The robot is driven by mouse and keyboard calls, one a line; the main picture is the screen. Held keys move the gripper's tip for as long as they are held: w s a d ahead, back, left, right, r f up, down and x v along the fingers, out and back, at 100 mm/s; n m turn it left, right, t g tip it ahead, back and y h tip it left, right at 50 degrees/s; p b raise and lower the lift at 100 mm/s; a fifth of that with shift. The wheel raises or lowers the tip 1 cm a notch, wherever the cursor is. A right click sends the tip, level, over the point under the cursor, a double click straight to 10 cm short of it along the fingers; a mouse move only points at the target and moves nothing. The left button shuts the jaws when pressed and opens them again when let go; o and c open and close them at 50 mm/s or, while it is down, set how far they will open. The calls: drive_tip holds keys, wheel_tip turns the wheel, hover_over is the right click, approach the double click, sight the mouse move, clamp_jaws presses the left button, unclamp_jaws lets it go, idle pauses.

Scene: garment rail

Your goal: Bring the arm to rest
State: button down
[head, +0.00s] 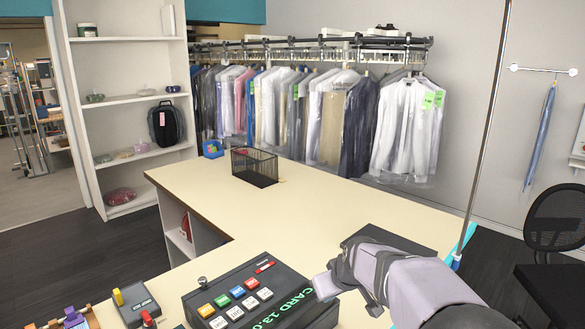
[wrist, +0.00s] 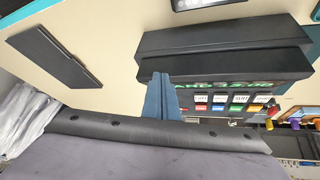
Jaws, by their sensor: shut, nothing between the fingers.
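My arm (head: 390,278) reaches in from the lower right of the head view, low over the counter beside the card terminal. In the wrist view, my gripper (wrist: 161,95) shows as two blue-grey fingers pressed together. They are shut and empty, and overlap the edge of the black card terminal (wrist: 225,50) in the picture. I cannot tell whether they touch it. In the head view, the fingers cannot be made out clearly.
The cream counter (head: 330,205) has free room behind the terminal (head: 258,295). A black wire basket (head: 254,167) stands farther back. A flat dark pad (head: 395,240) lies by my arm, with a thin upright pole (head: 483,130) at right. Bagged garments (head: 330,115) hang behind.

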drive_tip(key=s+d+f+m+g+p, duration=0.1)
drive_tip(key=s+d+f+g, duration=0.1)
drive_tip(key=s, duration=0.8)
drive_tip(key=s+d+f+m+g+h+p, duration=0.1)
drive_tip(key=s+d+f+m+g, duration=0.1)
drive_tip(key=s, duration=0.8)
drive_tip(key=s+d+f+m+g+p, duration=0.1)
drive_tip(key=s+d+f+g, duration=0.1)
drive_tip(key=s, duration=0.9)
drive_tip(key=shift+f+m+h, duration=0.3)
drive_tip(key=shift+f+m, duration=0.1)
drive_tip(key=shift+f, duration=0.45)
